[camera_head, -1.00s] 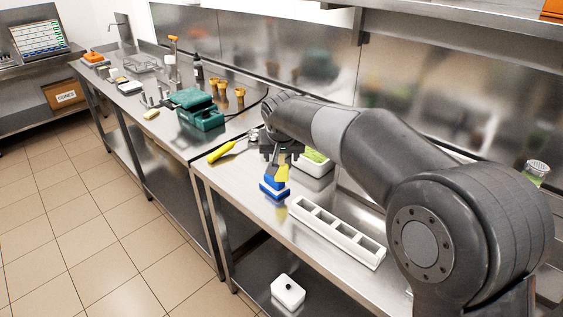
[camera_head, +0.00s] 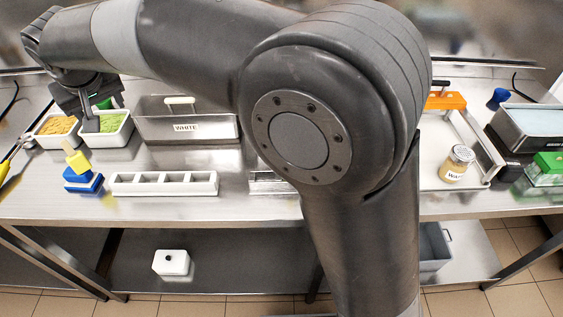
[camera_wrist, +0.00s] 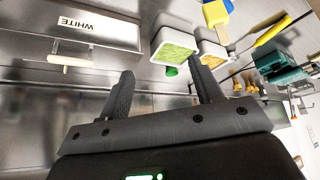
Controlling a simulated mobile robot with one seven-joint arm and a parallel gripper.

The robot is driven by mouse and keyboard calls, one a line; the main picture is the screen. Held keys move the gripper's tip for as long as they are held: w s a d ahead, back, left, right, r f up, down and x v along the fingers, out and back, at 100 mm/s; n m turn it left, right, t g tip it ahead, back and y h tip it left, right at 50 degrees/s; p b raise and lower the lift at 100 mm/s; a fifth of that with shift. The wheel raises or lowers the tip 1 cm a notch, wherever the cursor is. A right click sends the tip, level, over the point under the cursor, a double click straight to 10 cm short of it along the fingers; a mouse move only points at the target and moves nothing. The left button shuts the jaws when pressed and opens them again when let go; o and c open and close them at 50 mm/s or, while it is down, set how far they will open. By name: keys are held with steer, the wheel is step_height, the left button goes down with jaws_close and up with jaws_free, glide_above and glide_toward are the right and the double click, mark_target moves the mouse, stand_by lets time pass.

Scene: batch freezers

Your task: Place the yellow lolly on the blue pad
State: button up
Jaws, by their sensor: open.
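The yellow lolly (camera_head: 77,161) is on top of the blue pad (camera_head: 88,184), near the left of the bench, and looks tilted with its pale stick upward. Whether it lies fully flat on the pad I cannot tell. In the wrist view the lolly (camera_wrist: 215,13) and the blue pad (camera_wrist: 232,4) show at the top edge. My gripper (camera_head: 86,112) is up behind the lolly, by the tub of green stuff, apart from lolly and pad. In the wrist view my gripper (camera_wrist: 163,82) has its two fingers wide apart with nothing held between them.
A white tub with green contents (camera_head: 107,139) and one with orange contents (camera_head: 54,144) stand behind the pad. A white slotted tray (camera_head: 164,190) lies to its right, with a metal bin labelled WHITE (camera_head: 222,128) behind. A yellow-handled tool (camera_head: 10,160) is at the left.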

steer(key=s+d+r+m+t+h, duration=0.1)
steer(key=d+m, duration=0.1)
steer(key=d, duration=1.5)
steer(key=d+r+m+h, duration=0.2)
steer(key=d, duration=1.5)
steer(key=s+d+f+m, duration=0.2)
steer(key=s+d+f, duration=0.2)
steer(key=s+d, duration=0.3)
steer(key=s+d+f+m, duration=0.2)
steer(key=s+d+f, duration=0.2)
steer(key=s+d, duration=0.3)
steer(key=d, duration=0.2)
steer(key=shift+s+d+h, duration=0.25)
steer(key=shift+d+h, duration=0.05)
steer(key=shift+d, duration=0.05)
